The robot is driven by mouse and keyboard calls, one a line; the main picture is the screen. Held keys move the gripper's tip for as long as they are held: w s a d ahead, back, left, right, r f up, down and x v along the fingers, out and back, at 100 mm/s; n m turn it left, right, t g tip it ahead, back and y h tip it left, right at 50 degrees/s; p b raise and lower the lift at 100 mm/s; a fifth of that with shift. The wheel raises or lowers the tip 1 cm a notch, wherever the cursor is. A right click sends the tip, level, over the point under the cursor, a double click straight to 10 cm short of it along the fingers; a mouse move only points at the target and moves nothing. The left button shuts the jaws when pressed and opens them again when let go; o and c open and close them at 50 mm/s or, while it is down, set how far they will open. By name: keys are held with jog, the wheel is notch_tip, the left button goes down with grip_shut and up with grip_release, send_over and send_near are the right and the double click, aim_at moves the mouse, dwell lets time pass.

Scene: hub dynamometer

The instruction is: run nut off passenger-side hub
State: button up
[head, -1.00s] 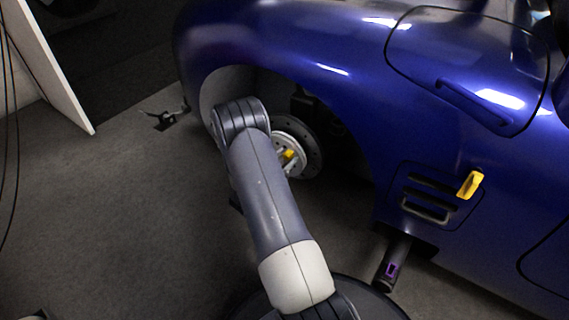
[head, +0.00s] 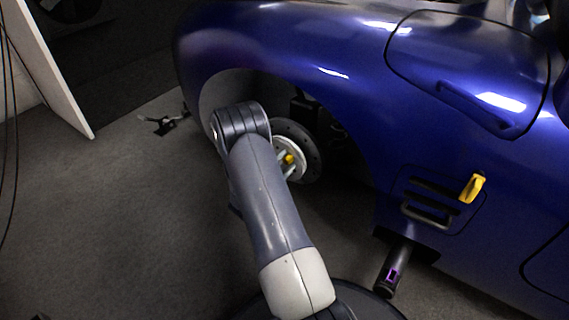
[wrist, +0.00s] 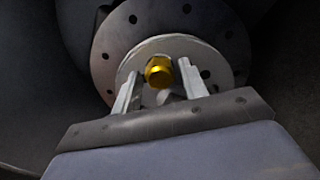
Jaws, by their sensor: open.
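The hub (head: 291,158) sits in the open wheel well of the blue car, with a brake disc (head: 314,147) behind its pale face. A gold nut (wrist: 159,71) is at the hub's centre; it also shows as a small yellow spot in the head view (head: 289,159). My gripper (wrist: 156,80) is open, one finger to each side of the nut, with visible gaps between fingers and nut. How deep the fingertips reach along the nut I cannot tell. In the head view my arm hides part of the hub and most of the gripper.
The blue fender (head: 290,50) arches over the wheel well. A yellow piece (head: 473,188) sits on the car's side vent, and a dark cylinder with a purple mark (head: 392,270) juts out below. A white panel (head: 50,70) stands at left. The grey floor (head: 110,220) at left is mostly clear.

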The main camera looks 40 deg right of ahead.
jog(key=m, duration=0.5)
jog(key=shift+m, duration=2.9)
jog(key=shift+c, duration=0.3)
